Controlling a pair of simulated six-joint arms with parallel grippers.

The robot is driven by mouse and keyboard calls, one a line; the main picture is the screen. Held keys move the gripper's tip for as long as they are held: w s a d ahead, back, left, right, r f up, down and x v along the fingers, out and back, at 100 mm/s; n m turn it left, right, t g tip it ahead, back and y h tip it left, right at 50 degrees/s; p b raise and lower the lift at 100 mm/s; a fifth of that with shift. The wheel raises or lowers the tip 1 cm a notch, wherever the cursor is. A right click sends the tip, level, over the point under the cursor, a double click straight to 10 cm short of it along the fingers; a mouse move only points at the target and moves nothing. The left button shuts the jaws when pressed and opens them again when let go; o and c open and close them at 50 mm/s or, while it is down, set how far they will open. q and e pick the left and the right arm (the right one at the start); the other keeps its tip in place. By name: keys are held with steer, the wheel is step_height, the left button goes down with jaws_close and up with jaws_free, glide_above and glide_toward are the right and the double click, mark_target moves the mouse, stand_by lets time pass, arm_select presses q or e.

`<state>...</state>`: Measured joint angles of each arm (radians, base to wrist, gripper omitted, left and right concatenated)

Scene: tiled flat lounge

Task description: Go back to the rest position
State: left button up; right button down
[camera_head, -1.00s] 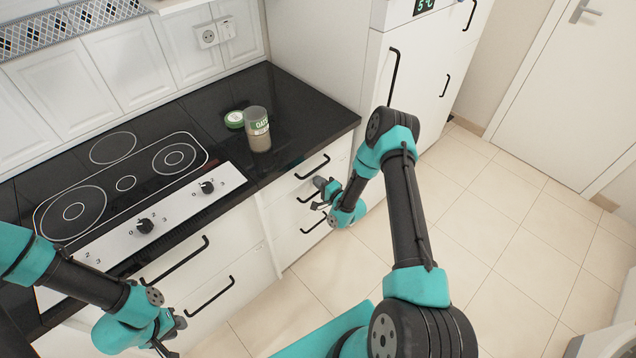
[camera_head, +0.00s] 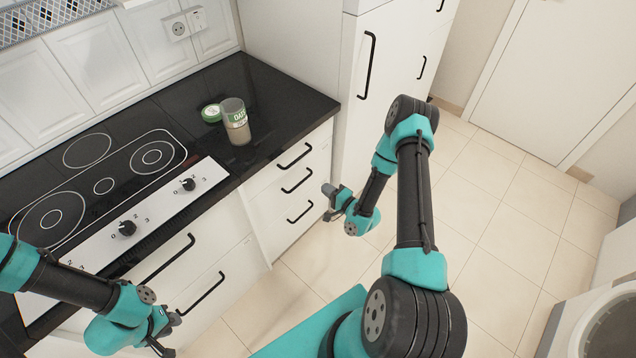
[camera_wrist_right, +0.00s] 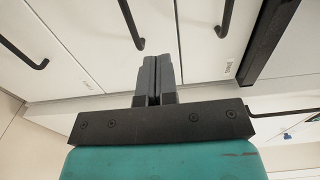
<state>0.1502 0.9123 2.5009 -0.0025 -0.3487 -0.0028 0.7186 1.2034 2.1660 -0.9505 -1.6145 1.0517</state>
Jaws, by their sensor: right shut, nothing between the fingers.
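My right gripper (camera_head: 330,203) is in front of the drawer fronts at the right end of the counter, apart from the handles as far as I can tell. In the right wrist view its two dark fingers (camera_wrist_right: 157,80) are pressed together with nothing between them. My left gripper (camera_head: 166,335) is at the lower left, in front of the cabinets below the stove. Its fingers are small and partly hidden, so I cannot tell whether they are open or shut.
A stove (camera_head: 100,186) with knobs lies to the left. Drawers with black handles (camera_head: 297,181) face my right arm. Tiled floor (camera_head: 500,250) is free on the right.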

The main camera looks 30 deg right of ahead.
steer(key=shift+s+d, duration=0.15)
steer(key=shift+s, duration=0.35)
steer(key=s+a+n+g, duration=0.2)
steer(key=a+n+g, duration=0.6)
steer(key=a+g, duration=0.15)
steer(key=s+a+r+n+g, duration=0.2)
steer(key=s+a+g, duration=0.1)
steer(key=s, duration=0.3)
steer(key=s+a+r+n+g, duration=0.2)
steer(key=s+a+n+g, duration=0.1)
steer(key=s, duration=0.4)
steer(key=shift+a+g+h, duration=0.3)
steer(key=shift+a+g, duration=0.25)
steer(key=shift+a, duration=0.35)
